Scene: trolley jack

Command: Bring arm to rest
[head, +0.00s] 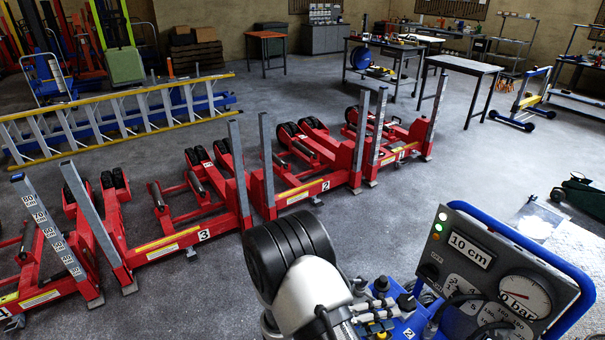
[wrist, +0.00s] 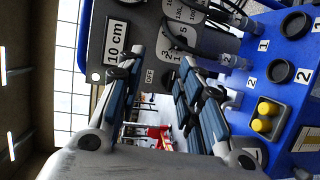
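My gripper (wrist: 160,62) is open in the wrist view, with its two dark blue-grey padded fingers apart and nothing between them. Beyond the fingers are a grey control panel (wrist: 140,18) marked "10 cm" and "OFF" and a blue console with black knobs and yellow buttons (wrist: 264,117). I cannot tell from the view whether a finger touches the panel. The blue console (head: 405,326) is partly hidden by the arm.
Several red numbered jacks with upright posts (head: 323,187) stand in a row across the floor. A yellow ladder (head: 110,122) lies on its side behind them. Tables (head: 462,64) and shelves stand at the back.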

